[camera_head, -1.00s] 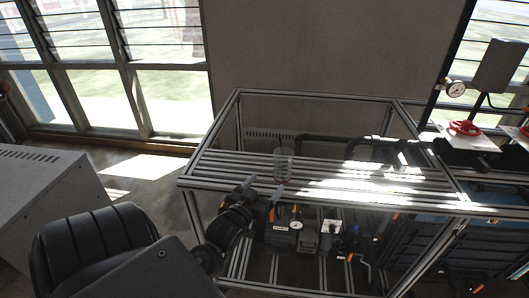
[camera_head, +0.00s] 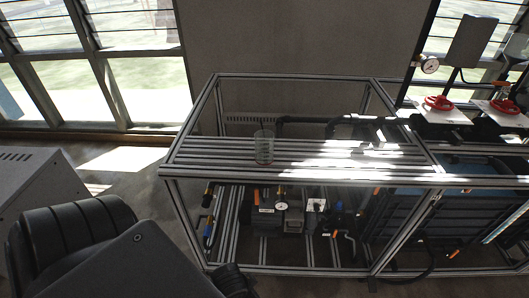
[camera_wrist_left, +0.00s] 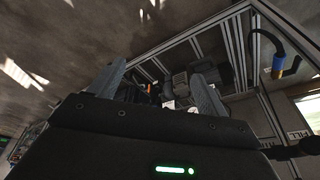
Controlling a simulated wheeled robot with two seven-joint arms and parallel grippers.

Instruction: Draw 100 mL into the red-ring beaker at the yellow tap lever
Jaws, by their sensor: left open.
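A clear glass beaker (camera_head: 264,148) stands upright on the slatted top of the metal frame (camera_head: 300,176) in the head view; I cannot make out a red ring on it. My left gripper (camera_wrist_left: 158,76) is open in the left wrist view, with nothing between its fingers. In the head view only my dark arm shows at the lower left, well below the beaker, and the fingers are hidden. A small yellow part (camera_head: 208,189) shows at the frame's left end; I cannot tell whether it is the tap lever. My right gripper is not in view.
Pumps and a round gauge (camera_head: 282,206) sit inside the frame below the slats. Two red handwheels (camera_head: 438,103) stand at the right. A grey vented cabinet (camera_head: 35,185) is at the left. A curved pipe with a blue sleeve (camera_wrist_left: 277,66) shows in the wrist view.

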